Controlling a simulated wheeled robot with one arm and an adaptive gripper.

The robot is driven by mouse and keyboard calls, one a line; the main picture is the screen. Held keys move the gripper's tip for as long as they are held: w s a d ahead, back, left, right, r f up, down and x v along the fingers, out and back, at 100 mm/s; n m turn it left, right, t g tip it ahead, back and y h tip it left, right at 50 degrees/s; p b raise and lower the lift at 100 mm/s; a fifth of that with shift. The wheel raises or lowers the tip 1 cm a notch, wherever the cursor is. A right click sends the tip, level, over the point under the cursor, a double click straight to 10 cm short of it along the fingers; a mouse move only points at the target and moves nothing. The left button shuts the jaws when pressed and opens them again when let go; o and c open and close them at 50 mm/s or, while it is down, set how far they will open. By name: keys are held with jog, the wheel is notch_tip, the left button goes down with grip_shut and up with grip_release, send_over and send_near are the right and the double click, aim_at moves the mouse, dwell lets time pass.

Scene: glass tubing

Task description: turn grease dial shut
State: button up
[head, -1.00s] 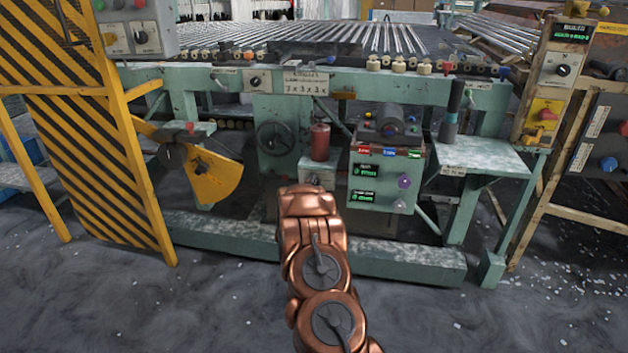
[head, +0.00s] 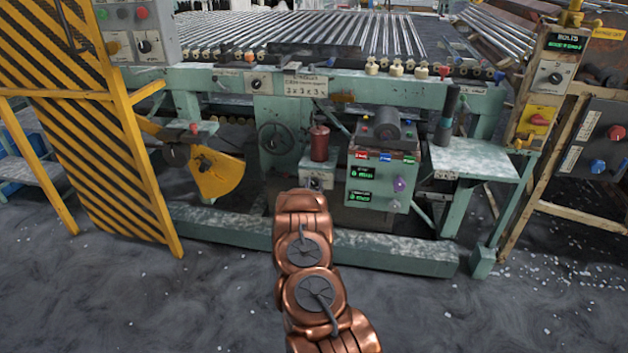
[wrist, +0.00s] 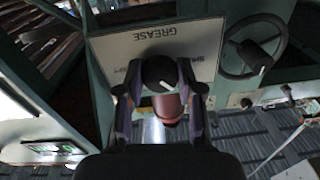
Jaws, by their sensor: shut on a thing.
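The grease dial (wrist: 160,72) is a round black knob with a white pointer mark. It sits on a pale panel (wrist: 110,45) lettered GREASE, which appears upside down in the wrist view. My gripper (wrist: 160,90) is shut on the dial, with one dark finger on each side of it. The pointer slants toward the lower right of the wrist view. Other lettering on the panel is partly covered by the fingers. In the head view my copper arm reaches toward the small grease box (head: 318,178) under a red cylinder (head: 319,143), and hides my gripper.
A black handwheel (wrist: 255,48) is close beside the panel; it also shows in the head view (head: 276,138). A green control box (head: 378,180) with knobs stands right of the grease box. A yellow striped barrier (head: 95,120) stands at left. The floor in front is open.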

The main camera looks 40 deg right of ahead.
jog(key=n+p, duration=0.4)
jog(key=shift+s+r+n, duration=0.1)
jog(key=shift+r+n, duration=0.1)
jog(key=shift+n, duration=0.1)
jog(key=n+p, duration=0.2)
jog(key=n, duration=0.1)
jog(key=shift+d, duration=0.1)
jog(key=shift+s+f+n+p, duration=0.1)
jog(key=shift+f+n+p, duration=0.1)
jog(key=shift+n+p, duration=0.85)
jog(key=shift+s+d+n, duration=0.1)
jog(key=shift+n, duration=0.25)
jog(key=o, duration=0.9)
jog(key=shift+o, duration=1.3)
